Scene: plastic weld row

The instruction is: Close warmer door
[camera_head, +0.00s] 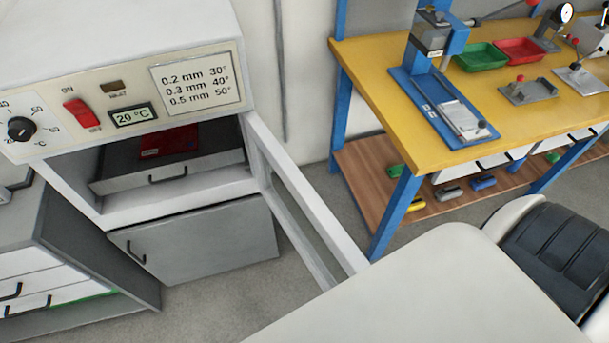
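The warmer (100,115) is a white cabinet at the left, with a front panel that carries a dial, a red switch and a display reading 20 °C. Its door (302,200) is a white frame with a window, hinged at the right side of the opening. The door stands wide open and points toward me. Inside the opening is a grey drawer or tray (165,172) with a black handle and a dark red piece (170,141) on it.
A yellow-topped workbench (400,82) with blue legs stands at the right, with a press, green and red trays and small fixtures on it. A grey drawer cabinet (75,250) stands at the lower left.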

